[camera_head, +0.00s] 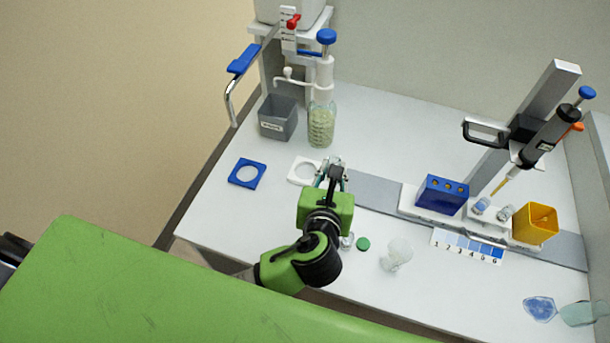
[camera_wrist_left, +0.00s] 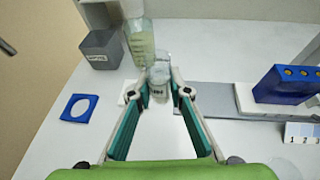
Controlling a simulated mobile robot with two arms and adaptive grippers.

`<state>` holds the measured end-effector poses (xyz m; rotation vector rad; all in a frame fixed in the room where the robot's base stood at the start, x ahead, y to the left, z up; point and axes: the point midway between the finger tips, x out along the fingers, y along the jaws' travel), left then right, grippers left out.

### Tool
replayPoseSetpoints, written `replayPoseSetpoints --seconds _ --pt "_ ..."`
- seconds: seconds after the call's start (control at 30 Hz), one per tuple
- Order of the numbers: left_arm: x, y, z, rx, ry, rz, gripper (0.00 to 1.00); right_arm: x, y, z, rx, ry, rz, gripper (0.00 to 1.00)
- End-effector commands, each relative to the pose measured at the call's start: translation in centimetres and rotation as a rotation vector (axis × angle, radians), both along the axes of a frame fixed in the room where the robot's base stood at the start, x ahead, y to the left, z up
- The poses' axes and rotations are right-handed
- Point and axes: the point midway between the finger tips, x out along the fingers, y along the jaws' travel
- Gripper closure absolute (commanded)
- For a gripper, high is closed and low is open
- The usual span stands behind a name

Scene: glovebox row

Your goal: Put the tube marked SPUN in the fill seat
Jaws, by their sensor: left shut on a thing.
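My left gripper (camera_head: 333,174) is shut on a small clear tube (camera_wrist_left: 158,89), seen between the fingertips in the wrist view. The tube carries some dark marking that I cannot read for certain. The gripper is at the right side of a white square plate (camera_head: 299,168), which it partly hides; whether the tube touches anything below cannot be told. A blue square ring (camera_head: 236,176) lies to its left. My right gripper is not in view.
A grey bin (camera_head: 277,119) and a bottle of pale beads (camera_head: 320,128) stand behind the gripper. At the right are a blue rack (camera_head: 441,196), a yellow box (camera_head: 536,225) and a pipette (camera_head: 548,138) on a stand. A green cap (camera_head: 363,244) and clear ware (camera_head: 396,255) lie in front.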

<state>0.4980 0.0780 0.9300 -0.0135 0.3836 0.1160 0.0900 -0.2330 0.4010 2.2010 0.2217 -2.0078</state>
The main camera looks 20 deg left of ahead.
Motion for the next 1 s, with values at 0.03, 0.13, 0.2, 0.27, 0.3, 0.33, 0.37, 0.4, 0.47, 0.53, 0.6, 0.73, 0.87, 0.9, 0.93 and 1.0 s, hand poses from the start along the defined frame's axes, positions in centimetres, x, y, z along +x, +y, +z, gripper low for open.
replayPoseSetpoints --seconds 0.03,0.13,0.2,0.27,0.3,0.33,0.37,0.4,0.47,0.53,0.6,0.73,0.87,0.9,0.93,1.0 --pt "0.7 -0.7 -0.9 0.0 0.001 -0.025 1.0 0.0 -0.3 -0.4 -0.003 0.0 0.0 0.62" --pt "1.4 -1.7 -1.9 -0.007 0.006 -0.06 1.0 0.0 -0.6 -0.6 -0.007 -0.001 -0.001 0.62" --pt "1.9 -1.8 -2.3 -0.008 0.007 -0.073 1.0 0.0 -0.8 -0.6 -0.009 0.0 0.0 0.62" --pt "2.3 -1.3 -2.8 -0.007 0.009 -0.076 1.0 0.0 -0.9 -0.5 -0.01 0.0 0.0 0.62" --pt "2.7 -0.8 -3.0 -0.006 0.009 -0.077 1.0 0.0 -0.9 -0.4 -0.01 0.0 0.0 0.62" --pt "3.0 -0.2 -3.2 -0.006 0.009 -0.076 1.0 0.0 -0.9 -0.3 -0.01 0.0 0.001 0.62" --pt "3.4 0.3 -3.5 -0.004 0.009 -0.076 1.0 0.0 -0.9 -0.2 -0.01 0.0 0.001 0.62" --pt "3.9 1.1 -3.9 -0.004 0.009 -0.075 1.0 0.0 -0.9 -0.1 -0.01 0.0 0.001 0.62" --pt "4.7 2.3 -4.5 -0.004 0.009 -0.075 1.0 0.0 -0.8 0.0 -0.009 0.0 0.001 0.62" --pt "5.7 3.6 -5.3 -0.005 0.01 -0.074 1.0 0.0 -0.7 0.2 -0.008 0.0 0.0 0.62" --pt "6.7 5.0 -6.0 -0.004 0.008 -0.074 1.0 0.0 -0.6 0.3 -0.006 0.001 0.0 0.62" --pt "7.9 6.8 -8.5 -0.007 0.012 -0.074 1.0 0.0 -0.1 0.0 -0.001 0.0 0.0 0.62" --pt "8.8 7.9 -10.3 -0.008 0.01 -0.076 1.0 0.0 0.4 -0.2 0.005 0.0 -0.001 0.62" --pt "9.0 8.2 -10.7 -0.008 0.01 -0.076 1.0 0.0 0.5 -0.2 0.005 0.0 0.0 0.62" --pt "9.1 8.4 -10.9 -0.009 0.009 -0.075 1.0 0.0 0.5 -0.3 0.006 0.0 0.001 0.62" --pt "9.3 8.5 -11.2 -0.01 0.008 -0.076 1.0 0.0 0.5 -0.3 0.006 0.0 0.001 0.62"
